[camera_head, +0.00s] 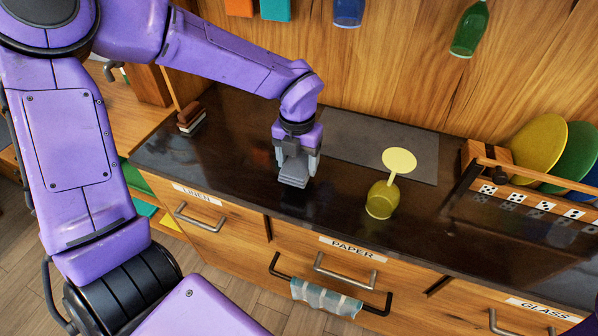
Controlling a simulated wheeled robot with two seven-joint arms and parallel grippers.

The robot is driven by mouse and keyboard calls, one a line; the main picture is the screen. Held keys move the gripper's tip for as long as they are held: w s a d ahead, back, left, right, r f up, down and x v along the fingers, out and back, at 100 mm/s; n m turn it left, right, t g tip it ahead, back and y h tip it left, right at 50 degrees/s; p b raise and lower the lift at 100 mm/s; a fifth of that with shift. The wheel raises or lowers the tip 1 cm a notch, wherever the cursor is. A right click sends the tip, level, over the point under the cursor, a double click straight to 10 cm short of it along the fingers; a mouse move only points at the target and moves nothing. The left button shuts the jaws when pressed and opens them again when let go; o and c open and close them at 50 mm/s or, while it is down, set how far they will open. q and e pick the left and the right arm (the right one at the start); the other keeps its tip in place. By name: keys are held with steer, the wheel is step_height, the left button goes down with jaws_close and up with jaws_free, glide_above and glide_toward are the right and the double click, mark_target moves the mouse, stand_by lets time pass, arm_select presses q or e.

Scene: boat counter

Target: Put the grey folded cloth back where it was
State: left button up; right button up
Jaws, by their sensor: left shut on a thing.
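My left gripper (296,158) points down over the dark counter (235,137), left of its middle. It is shut on the grey folded cloth (293,182), a small flat grey piece showing below the fingers. The cloth appears close above the counter; I cannot tell whether it touches. It is in front of a flat dark grey mat (420,160), near the mat's left end. The fingers hide part of the cloth. My right gripper is not in view.
An upturned yellow goblet (382,199) stands right of the gripper. A wooden rack (478,160) with plates is at the right. A checked towel (325,297) hangs on the front rail. Bottles hang above.

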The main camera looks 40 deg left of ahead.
mark_target(298, 162)
arm_select(q)
step_height(298, 162, down, 4)
steer(key=shift+w+a+r, duration=0.15)
steer(key=shift+r, duration=0.05)
steer(key=shift+w+f, duration=0.1)
steer(key=shift+f, duration=0.15)
steer(key=o, duration=0.9)
steer(key=shift+o, duration=0.2)
step_height(298, 162, up, 12)
steer(key=shift+r+b, duration=0.2)
steer(key=shift+b, duration=0.15)
